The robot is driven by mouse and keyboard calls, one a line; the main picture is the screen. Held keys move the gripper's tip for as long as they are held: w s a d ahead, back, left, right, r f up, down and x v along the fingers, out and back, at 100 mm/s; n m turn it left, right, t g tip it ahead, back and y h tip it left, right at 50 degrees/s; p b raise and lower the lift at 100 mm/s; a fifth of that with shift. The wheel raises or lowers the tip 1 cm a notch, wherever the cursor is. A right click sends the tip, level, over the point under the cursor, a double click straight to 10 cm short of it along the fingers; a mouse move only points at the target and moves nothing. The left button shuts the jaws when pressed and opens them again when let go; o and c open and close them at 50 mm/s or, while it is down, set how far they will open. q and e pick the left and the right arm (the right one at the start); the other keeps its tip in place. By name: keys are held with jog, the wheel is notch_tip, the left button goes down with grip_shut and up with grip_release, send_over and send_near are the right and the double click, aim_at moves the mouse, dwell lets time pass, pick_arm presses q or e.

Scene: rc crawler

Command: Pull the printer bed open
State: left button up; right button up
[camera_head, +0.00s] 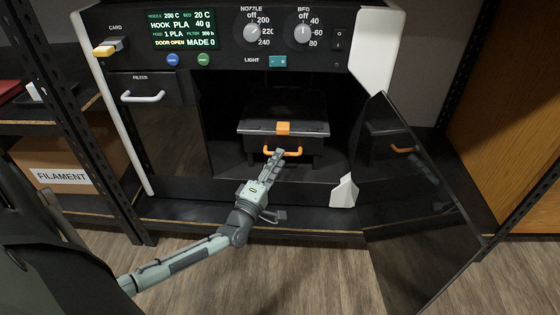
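The printer (250,181) stands on a dark shelf with its glossy door (415,200) swung open to the right. Inside is the dark printer bed (305,127), with an orange clip at its front edge and an orange handle (292,152) below it. My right gripper is not in view.
The control panel (225,62) with a display and two dials is above the opening. A filter drawer (143,97) with a white handle is to its left. A cardboard box labelled FILAMENT (62,176) sits on the left rack. Wooden floor lies in front.

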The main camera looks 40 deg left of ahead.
pick_arm(q)
jog(key=shift+x, duration=0.95)
jog(key=shift+c, duration=0.6)
grip_shut()
